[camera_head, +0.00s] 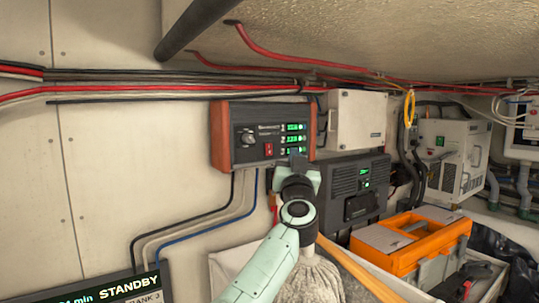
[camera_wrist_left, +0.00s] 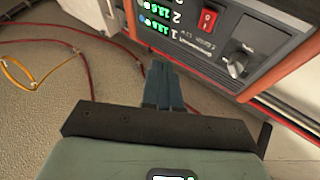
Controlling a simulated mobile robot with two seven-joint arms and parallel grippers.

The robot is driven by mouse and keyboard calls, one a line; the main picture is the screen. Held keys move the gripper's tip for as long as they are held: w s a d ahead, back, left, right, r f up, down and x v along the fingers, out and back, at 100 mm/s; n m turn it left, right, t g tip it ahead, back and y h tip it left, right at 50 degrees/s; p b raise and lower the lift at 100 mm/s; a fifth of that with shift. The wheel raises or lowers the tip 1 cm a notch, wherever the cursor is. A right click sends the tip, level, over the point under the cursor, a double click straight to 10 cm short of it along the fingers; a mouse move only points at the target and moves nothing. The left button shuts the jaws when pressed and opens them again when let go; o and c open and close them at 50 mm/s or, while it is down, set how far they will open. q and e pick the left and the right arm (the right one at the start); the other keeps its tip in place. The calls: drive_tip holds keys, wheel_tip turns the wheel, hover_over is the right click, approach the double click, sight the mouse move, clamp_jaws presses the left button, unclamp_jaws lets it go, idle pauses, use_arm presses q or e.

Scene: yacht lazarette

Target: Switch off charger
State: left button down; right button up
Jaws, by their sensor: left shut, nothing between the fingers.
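A grey-faced unit with reddish-brown ends, likely the charger (camera_head: 243,153), is on the wall in the head view. My left gripper (camera_head: 297,158) is shut and empty, just in front of the unit's lower right part, right of the switch. In the left wrist view the fingers (camera_wrist_left: 160,72) point toward the unit, whose red switch (camera_wrist_left: 208,19) and knob (camera_wrist_left: 238,62) show at upper right. Contact with the panel cannot be told. My right gripper is not in view.
A black unit (camera_head: 343,184) with a green display and a white box (camera_head: 357,120) sit right of the charger. An orange toolbox (camera_head: 425,243) stands lower right. Red cables (camera_head: 170,88) run above. A mop head (camera_head: 310,280) and wooden handle (camera_head: 355,268) lie near my arm.

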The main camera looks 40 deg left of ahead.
sight(269, 149)
use_arm(q)
drive_tip(key=a, duration=0.2)
drive_tip(key=w+a, duration=0.1)
drive_tip(key=a, duration=0.2)
drive_tip(key=w+a+f, duration=0.1)
drive_tip(key=a, duration=0.1)
drive_tip(key=shift+a, duration=0.3)
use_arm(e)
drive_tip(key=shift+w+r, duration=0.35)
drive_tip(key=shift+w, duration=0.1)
use_arm(q)
drive_tip(key=shift+w, duration=0.1)
idle(1.2)
drive_tip(key=shift+w+a, duration=0.15)
drive_tip(key=shift+a, duration=0.3)
drive_tip(key=shift+w+a, duration=0.1)
drive_tip(key=shift+a, duration=0.15)
idle(0.6)
drive_tip(key=shift+d, duration=0.15)
